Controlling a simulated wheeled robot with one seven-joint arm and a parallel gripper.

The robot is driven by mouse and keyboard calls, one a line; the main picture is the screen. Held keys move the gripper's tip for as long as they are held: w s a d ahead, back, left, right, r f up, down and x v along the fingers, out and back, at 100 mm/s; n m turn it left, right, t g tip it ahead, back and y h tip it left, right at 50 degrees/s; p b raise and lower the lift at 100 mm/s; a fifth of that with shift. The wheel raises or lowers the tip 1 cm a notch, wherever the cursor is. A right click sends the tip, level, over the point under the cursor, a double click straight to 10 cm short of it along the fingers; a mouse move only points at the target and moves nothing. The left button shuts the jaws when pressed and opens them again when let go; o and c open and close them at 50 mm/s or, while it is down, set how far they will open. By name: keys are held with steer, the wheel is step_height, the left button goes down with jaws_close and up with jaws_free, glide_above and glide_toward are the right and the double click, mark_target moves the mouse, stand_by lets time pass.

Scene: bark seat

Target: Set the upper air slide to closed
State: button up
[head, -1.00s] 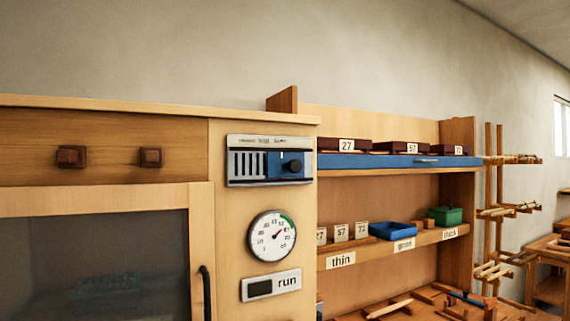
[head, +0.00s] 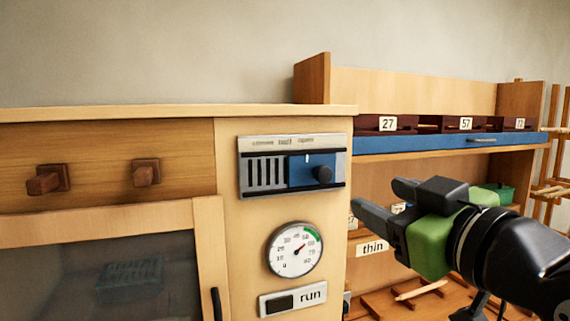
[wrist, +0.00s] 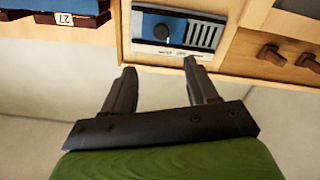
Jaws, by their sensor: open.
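The upper air slide (head: 316,171) is a blue plate with a dark round knob (head: 322,174) in a grey metal frame on the cabinet front. The plate sits at the right side of the frame, and dark vent slots (head: 266,174) show uncovered at its left. Small labels above it are too small to read surely. My gripper (head: 380,203) is open and empty, right of and lower than the slide, apart from it. In the wrist view the slide's knob (wrist: 161,32) appears upside down beyond my open fingers (wrist: 160,80).
Two wooden knobs (head: 146,172) stick out at the left, above a glass door (head: 110,280) with a black handle. A shelf (head: 440,143) with numbered boxes stands right of the cabinet.

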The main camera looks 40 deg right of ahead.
mark_target(326, 176)
steer(key=p+x, duration=0.2)
steer(key=x, duration=1.3)
steer(key=shift+f, duration=0.2)
steer(key=shift+s+a, duration=0.1)
steer(key=shift+a, duration=0.05)
steer(key=shift+c, duration=1.2)
jaws_close()
